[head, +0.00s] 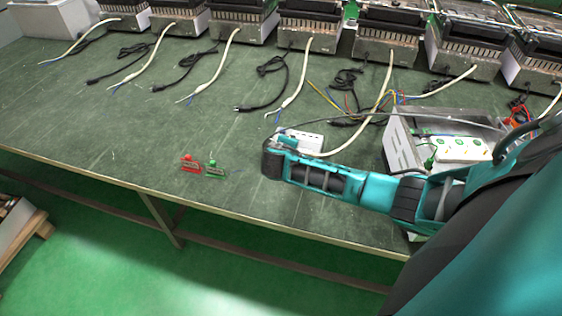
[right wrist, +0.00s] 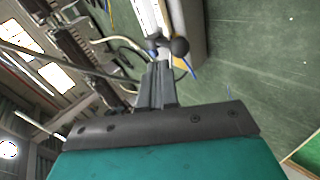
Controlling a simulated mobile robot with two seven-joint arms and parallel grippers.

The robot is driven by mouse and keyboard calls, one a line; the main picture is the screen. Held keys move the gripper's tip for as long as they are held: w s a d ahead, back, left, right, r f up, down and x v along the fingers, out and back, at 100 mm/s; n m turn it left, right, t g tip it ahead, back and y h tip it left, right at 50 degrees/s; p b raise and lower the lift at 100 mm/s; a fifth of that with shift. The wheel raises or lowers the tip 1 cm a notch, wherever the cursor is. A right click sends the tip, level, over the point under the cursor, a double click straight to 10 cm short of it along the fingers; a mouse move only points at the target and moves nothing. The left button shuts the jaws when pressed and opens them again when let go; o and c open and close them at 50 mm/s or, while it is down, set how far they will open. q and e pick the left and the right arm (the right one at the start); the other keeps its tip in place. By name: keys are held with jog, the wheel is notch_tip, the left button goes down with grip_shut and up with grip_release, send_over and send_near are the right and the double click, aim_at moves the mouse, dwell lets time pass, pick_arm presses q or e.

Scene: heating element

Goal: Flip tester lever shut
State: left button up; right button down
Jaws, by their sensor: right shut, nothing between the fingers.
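The tester, a metal box with a white panel (head: 462,149) and green fittings, stands on the right of the bench in the head view. A green knob (head: 430,162) shows at its left front. My right arm crosses in front of it, and I cannot clearly make out its lever. In the right wrist view my right gripper (right wrist: 158,73) is shut and empty. Dark round knobs (right wrist: 180,46) show just past its fingertips, beside a grey metal wall (right wrist: 188,25); I cannot tell whether they touch. My left gripper is not in view.
A white block (head: 305,141) lies behind my right arm. Several heater units and loose cables line the back.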

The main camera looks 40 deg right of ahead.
jog(key=s+a+r, duration=0.2)
jog(key=s+a, duration=0.3)
jog(key=shift+s+a+r, duration=0.15)
jog(key=shift+s+a, duration=0.05)
jog(key=shift+a, duration=0.15)
dwell(0.3)
